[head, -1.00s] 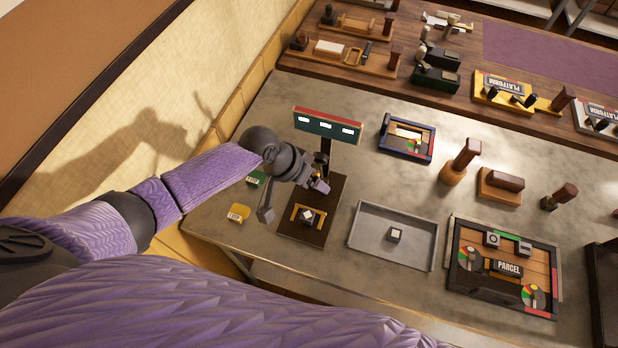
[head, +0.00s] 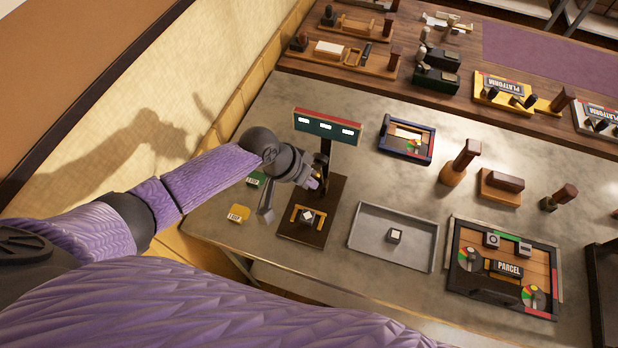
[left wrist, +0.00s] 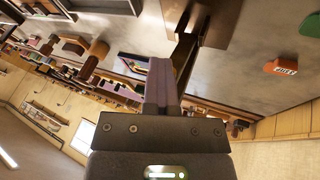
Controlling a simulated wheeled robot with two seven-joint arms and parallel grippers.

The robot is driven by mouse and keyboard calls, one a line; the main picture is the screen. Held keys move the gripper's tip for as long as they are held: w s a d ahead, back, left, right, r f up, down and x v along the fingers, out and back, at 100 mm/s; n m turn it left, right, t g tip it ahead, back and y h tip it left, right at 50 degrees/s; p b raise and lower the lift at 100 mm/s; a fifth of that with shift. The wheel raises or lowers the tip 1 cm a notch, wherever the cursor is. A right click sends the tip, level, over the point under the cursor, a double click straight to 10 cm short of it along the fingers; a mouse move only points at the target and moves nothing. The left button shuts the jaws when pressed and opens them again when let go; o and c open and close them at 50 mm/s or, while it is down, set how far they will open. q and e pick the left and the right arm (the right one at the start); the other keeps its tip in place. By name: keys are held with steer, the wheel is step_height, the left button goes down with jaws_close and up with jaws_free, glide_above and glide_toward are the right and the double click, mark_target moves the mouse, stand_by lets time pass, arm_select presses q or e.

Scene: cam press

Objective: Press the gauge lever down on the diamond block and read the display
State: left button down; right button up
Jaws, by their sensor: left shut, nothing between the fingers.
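The gauge stands on a dark brown base (head: 325,228) with a dark post and a green display (head: 328,125) on top, showing several lit white windows too small to read. A diamond block (head: 306,216) with a pale top sits at the front of the base within a tan bracket. My left gripper (head: 316,184) is shut and empty beside the post, above and behind the block. The lever is largely hidden by the gripper. In the left wrist view, the shut purple fingers (left wrist: 161,85) point toward the dark post (left wrist: 185,62). My right gripper is not in view.
A grey tray (head: 364,250) holding a small block stands to the right. A parcel panel (head: 460,283) and wooden-handled stamps (head: 460,162) stand farther right. Bare tabletop lies between them.

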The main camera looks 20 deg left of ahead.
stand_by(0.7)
arm_select(q)
steer(key=shift+c, duration=1)
jaws_free()
steer(key=shift+r, duration=0.1)
steer(key=p+v, duration=0.2)
steer(key=v, duration=0.7)
steer(key=shift+a+r, duration=0.2)
steer(key=shift+r, duration=0.1)
